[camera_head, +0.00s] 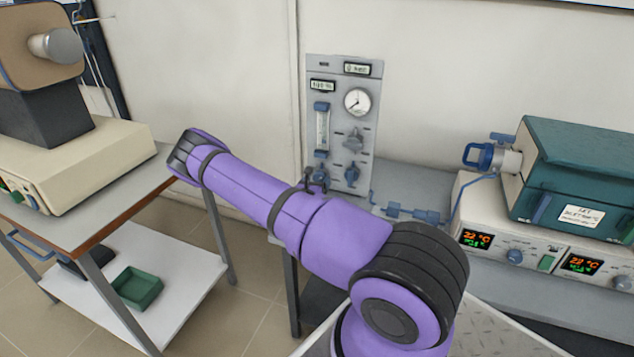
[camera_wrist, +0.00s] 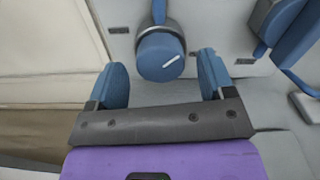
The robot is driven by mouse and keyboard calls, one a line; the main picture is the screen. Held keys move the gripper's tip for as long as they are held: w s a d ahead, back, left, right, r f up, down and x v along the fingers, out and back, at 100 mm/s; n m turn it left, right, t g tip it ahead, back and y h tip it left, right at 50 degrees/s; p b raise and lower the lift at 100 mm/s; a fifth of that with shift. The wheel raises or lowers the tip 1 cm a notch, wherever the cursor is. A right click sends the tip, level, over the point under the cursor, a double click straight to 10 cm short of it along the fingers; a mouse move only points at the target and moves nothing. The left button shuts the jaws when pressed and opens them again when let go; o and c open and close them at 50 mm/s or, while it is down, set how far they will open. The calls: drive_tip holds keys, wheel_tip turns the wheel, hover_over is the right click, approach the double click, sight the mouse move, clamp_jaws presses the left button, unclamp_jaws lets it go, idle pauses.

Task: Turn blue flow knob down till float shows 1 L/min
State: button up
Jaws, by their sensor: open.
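In the wrist view, a round blue knob (camera_wrist: 160,56) with a white pointer line and a dark collar faces me. The line slants up to the right. My gripper (camera_wrist: 162,75) is open, with one blue fingertip on each side of the knob's lower edge and visible gaps to both. In the head view, the grey gas panel (camera_head: 314,85) carries an upright flow tube (camera_head: 322,128), a round gauge (camera_head: 357,101) and several knobs, including a blue one (camera_head: 352,173) low down. The float's reading is too small to make out. My gripper is mostly hidden behind my purple arm there.
A teal furnace (camera_head: 570,165) stands on a controller at right, with blue pipe fittings (camera_head: 405,212) left of it on the bench. At left, a cart (camera_head: 150,178) holds a beige instrument (camera_head: 90,165) and a green tray (camera_head: 136,287).

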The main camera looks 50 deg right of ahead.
drive_tip(key=shift+w+d, duration=0.1)
drive_tip(key=shift+d, duration=0.15)
drive_tip(key=c, duration=0.9)
drive_tip(key=shift+m, duration=0.8)
drive_tip(key=shift+c, duration=0.2)
drive_tip(key=o, duration=0.9)
drive_tip(key=shift+o, duration=0.2)
drive_tip(key=shift+a, duration=0.1)
drive_tip(key=v, duration=1)
drive_tip(key=shift+s+a+f, duration=0.1)
drive_tip(key=shift+s+a, duration=0.1)
drive_tip(key=shift+a, duration=0.05)
